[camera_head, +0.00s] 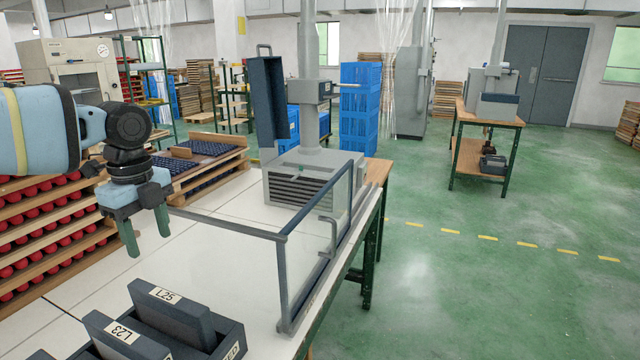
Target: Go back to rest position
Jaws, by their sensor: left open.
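My left gripper (147,235) hangs at the left, above the white tabletop (215,245). Its two green fingers point down and stand apart, with nothing between them. It is behind and above the dark boxes at the front of the table and clear of them. My right gripper does not show.
Dark labelled boxes, among them L25 (172,312) and L23 (118,338), stand at the front. A glass-panelled frame (325,255) edges the table's right side. A grey machine (300,178) stands at the back. Racks of red parts (45,215) are at the left. Green floor (480,290) is open at right.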

